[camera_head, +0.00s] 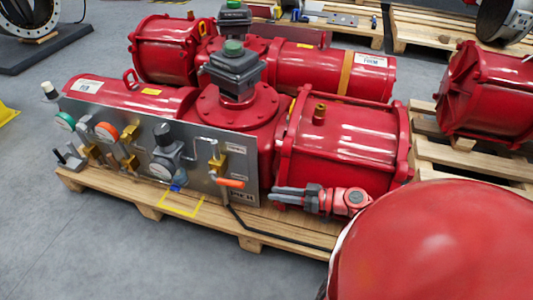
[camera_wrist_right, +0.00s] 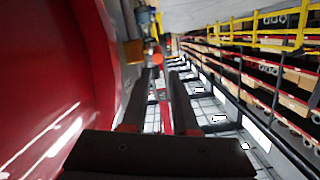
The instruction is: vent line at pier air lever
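The lever with an orange handle (camera_head: 230,183) sits low at the right end of the grey panel (camera_head: 196,140), under a brass fitting (camera_head: 217,164). The handle lies roughly level, pointing right. My right gripper (camera_head: 273,194) is to the right of the handle, in front of the red cylinder, with its fingers pointing left toward it and a gap between. In the right wrist view the gripper (camera_wrist_right: 158,80) shows two dark fingers apart with nothing held. The handle's orange end (camera_wrist_right: 157,59) appears just beyond the fingertips, between them. My left gripper is not in view.
The red actuator (camera_head: 345,140) rests on a wooden pallet (camera_head: 130,195). A black hose (camera_head: 265,234) runs down from near the lever across the pallet. Gauges (camera_head: 106,132) and knobs fill the panel's left. A large red rounded shape blocks the lower right. Floor at lower left is clear.

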